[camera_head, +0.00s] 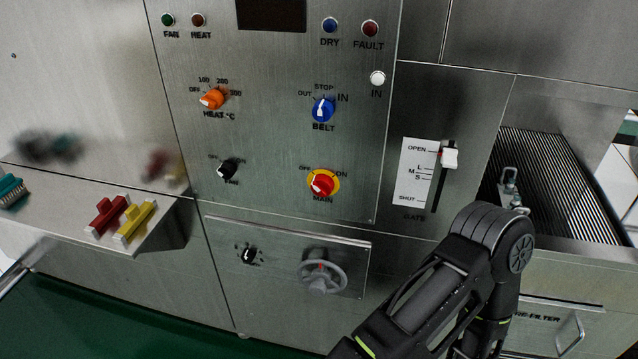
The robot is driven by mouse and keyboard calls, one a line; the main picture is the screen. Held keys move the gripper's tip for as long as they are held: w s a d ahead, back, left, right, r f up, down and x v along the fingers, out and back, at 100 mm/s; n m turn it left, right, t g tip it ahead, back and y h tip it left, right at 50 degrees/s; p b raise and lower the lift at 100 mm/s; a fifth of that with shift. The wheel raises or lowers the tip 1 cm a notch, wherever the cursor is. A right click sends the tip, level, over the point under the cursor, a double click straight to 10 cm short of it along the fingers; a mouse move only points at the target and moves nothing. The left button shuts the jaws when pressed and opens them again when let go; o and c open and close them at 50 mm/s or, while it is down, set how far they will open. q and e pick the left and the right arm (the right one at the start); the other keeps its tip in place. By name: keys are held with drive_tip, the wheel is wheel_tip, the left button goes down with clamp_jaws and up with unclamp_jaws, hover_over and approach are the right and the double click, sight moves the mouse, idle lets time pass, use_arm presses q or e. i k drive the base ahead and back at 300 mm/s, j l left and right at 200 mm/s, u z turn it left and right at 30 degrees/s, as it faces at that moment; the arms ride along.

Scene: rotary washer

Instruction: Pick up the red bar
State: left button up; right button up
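The red bar (109,216) lies on a metal shelf (158,228) at the left of the head view. It has a raised grip on top and pale edging along its side. A similar yellow bar (136,222) lies right beside it, to its right. My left arm and gripper are not in view.
A teal brush (12,190) lies at the shelf's far left. The machine's control panel (270,150) has knobs and lamps, with a handwheel (323,272) below. A gate slider (449,158) and a ribbed conveyor (550,180) are at the right.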

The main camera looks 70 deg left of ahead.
sight(106, 209)
drive_tip(key=u, duration=0.5)
drive_tip(key=i+u, duration=0.1)
drive_tip(key=u, duration=0.85)
drive_tip(key=i+u, duration=0.1)
drive_tip(key=u, duration=0.35)
drive_tip(key=l+u, duration=0.1)
drive_tip(key=u, duration=0.9)
drive_tip(key=l+u, duration=0.15)
drive_tip(key=u, duration=0.3)
drive_tip(key=l+u, duration=0.1)
drive_tip(key=u, duration=0.4)
drive_tip(key=i+z, duration=0.1)
drive_tip(key=z, duration=0.3)
drive_tip(key=j+z, duration=0.15)
drive_tip(key=z, duration=0.25)
drive_tip(key=i+j+z, duration=0.1)
drive_tip(key=z, duration=0.3)
drive_tip(key=j+z, duration=0.4)
drive_tip(key=j, duration=0.45)
drive_tip(key=j+z, duration=0.45)
drive_tip(key=j, duration=0.8)
drive_tip(key=k+j, duration=0.1)
drive_tip(key=j, duration=0.3)
